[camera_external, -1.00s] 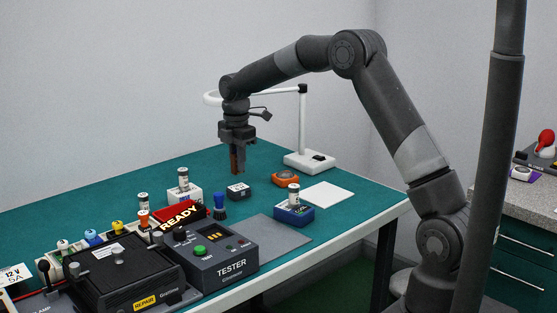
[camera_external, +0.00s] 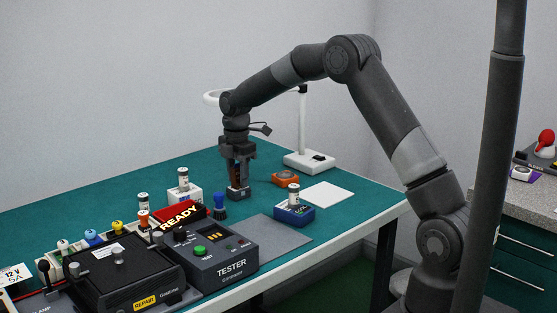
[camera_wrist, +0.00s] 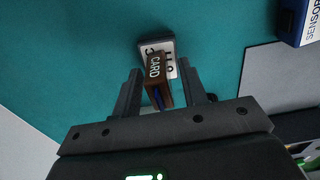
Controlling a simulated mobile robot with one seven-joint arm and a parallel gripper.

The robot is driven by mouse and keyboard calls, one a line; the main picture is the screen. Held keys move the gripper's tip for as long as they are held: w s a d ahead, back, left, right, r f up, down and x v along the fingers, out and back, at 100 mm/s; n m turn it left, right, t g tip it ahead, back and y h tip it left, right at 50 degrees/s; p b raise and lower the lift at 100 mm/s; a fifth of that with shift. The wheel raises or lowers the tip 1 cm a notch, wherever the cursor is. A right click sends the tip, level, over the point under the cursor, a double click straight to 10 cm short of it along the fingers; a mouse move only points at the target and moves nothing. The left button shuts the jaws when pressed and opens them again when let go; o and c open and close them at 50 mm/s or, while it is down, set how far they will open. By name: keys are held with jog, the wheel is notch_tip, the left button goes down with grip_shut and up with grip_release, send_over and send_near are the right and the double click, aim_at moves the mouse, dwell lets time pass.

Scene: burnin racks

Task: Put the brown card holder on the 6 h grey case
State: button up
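The brown card holder (camera_wrist: 157,78), marked "CARD", stands between my gripper's two fingers in the wrist view, with a gap on each side. It rests on or right at the small grey case (camera_external: 238,193). The case's white label (camera_wrist: 171,70) shows in part beneath it; the lettering is partly covered. My gripper (camera_wrist: 164,88) is open around the holder. In the external view my gripper (camera_external: 240,178) is low over the case, and the brown holder (camera_external: 236,177) shows between the fingers.
A blue sensor box (camera_external: 294,213) with a jar on it stands to the right of the case. An orange device (camera_external: 285,178) is behind it. A blue-handled stamp-like object (camera_external: 219,207) is close at the left. The tester (camera_external: 215,258) is in front. The lamp base (camera_external: 309,161) is behind.

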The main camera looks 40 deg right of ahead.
aim_at(238, 167)
jog(key=shift+r, duration=0.1)
notch_tip(238, 167, up, 12)
jog(key=shift+f, duration=0.1)
jog(key=s+r+m+t, duration=0.1)
jog(key=s+r+m, duration=0.4)
jog(key=s, duration=0.5)
jog(key=s+r+m+t, duration=0.2)
jog(key=s+r+m, duration=0.1)
jog(key=s+r, duration=0.5)
jog(key=s+f+m+t, duration=0.1)
jog(key=s+f+m, duration=0.1)
jog(key=s, duration=0.5)
jog(key=s+d+f+m, duration=0.1)
jog(key=s+m, duration=0.3)
jog(key=s, duration=0.4)
jog(key=s+d+f+m+t, duration=0.1)
jog(key=s+f+m, duration=0.2)
jog(key=s, duration=0.5)
jog(key=shift+s+m+t, duration=0.2)
jog(key=shift+m+t, duration=0.1)
jog(key=shift+m, duration=0.2)
